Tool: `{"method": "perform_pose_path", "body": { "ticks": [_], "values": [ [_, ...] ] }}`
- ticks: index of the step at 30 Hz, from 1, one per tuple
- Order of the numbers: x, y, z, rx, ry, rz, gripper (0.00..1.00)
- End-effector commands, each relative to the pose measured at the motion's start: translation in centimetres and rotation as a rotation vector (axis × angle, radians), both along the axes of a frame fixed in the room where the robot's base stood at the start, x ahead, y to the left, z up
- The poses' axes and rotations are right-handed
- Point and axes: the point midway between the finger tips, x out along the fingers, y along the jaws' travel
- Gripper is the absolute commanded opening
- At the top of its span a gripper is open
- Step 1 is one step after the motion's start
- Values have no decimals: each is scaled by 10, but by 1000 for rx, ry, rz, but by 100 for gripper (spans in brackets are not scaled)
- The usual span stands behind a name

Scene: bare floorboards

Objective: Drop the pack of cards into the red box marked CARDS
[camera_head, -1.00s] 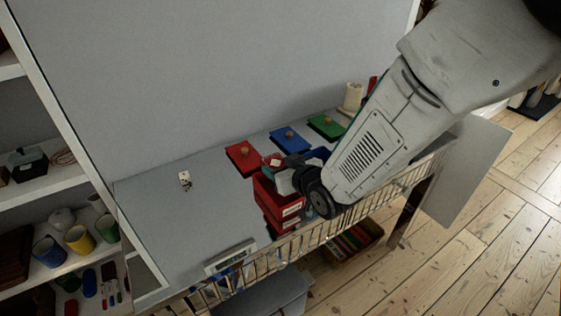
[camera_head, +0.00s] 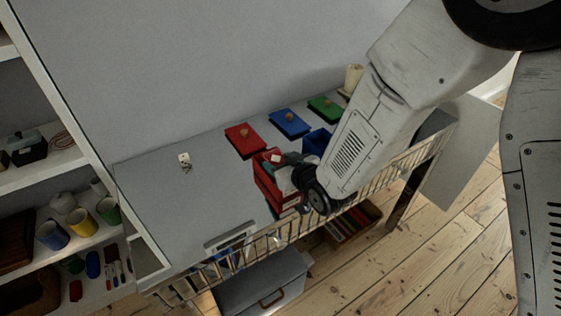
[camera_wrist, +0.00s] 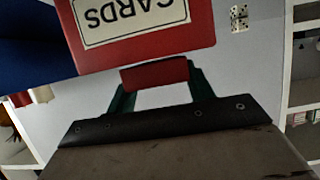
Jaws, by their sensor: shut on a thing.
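The red box (camera_head: 264,184) stands on the grey table near its front edge. Its white label reading CARDS shows upside down in the wrist view (camera_wrist: 130,17). My gripper (camera_head: 281,161) is at the top of the red box in the head view. In the wrist view it is shut on a small red pack (camera_wrist: 155,74), the pack of cards, between its dark green fingers. The pack appears just below the box's labelled face there. My arm hides part of the box, and I cannot tell whether the pack is inside its opening.
Red (camera_head: 245,140), blue (camera_head: 289,123) and green (camera_head: 325,108) lids lie along the wall side. A blue box (camera_head: 317,142) stands behind my gripper. A wire rail (camera_head: 270,243) runs along the front edge.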

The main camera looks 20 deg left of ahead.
Motion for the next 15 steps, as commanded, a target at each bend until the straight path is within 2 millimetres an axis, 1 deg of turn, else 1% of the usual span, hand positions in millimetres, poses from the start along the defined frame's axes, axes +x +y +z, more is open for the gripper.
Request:
{"method": "perform_pose_path", "body": {
  "ticks": [4,5,6,7,8,15],
  "values": [
    [0,0,0,1,-1,0,28],
    [0,0,0,1,-1,0,55],
    [0,0,0,1,-1,0,66],
    [0,0,0,1,-1,0,75],
    [0,0,0,1,-1,0,78],
    [0,0,0,0,0,0,78]
  ]
}}
